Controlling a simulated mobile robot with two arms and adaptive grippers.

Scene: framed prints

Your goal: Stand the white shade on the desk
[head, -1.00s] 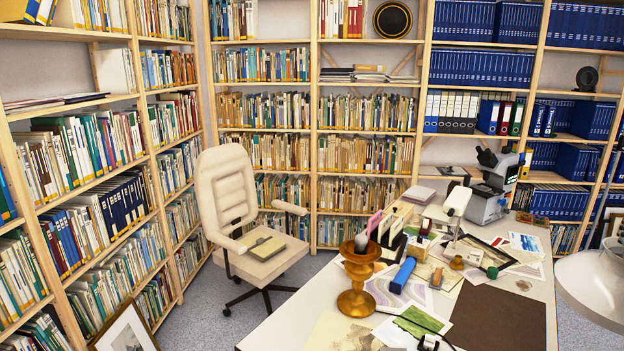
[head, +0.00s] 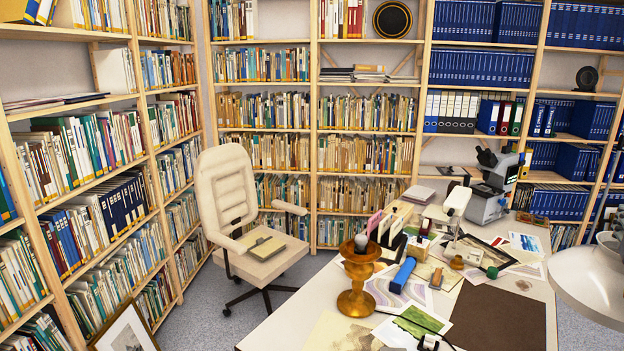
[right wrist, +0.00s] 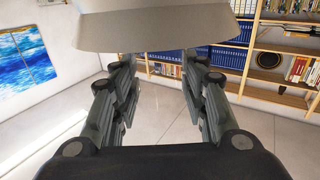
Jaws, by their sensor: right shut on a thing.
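The white shade (head: 585,285) is at the right edge of the head view, partly cut off, with its wide rim toward the lower left. It appears held up beside the right side of the desk (head: 275,328). My right gripper (head: 612,243) shows only in part above it. In the right wrist view the shade (right wrist: 160,28) fills the top centre, at the fingertips of my right gripper (right wrist: 163,72), which is shut on it. The far side of the shade is hidden. My left gripper is in neither view.
The desk holds an orange-brown pedestal (head: 357,280), a blue stapler-like object (head: 402,274), scattered papers (head: 415,322), a microscope (head: 492,190) and a white lamp-like device (head: 458,205). A dark brown mat (head: 500,318) lies flat and clear near the front right. A chair (head: 240,215) stands to the left.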

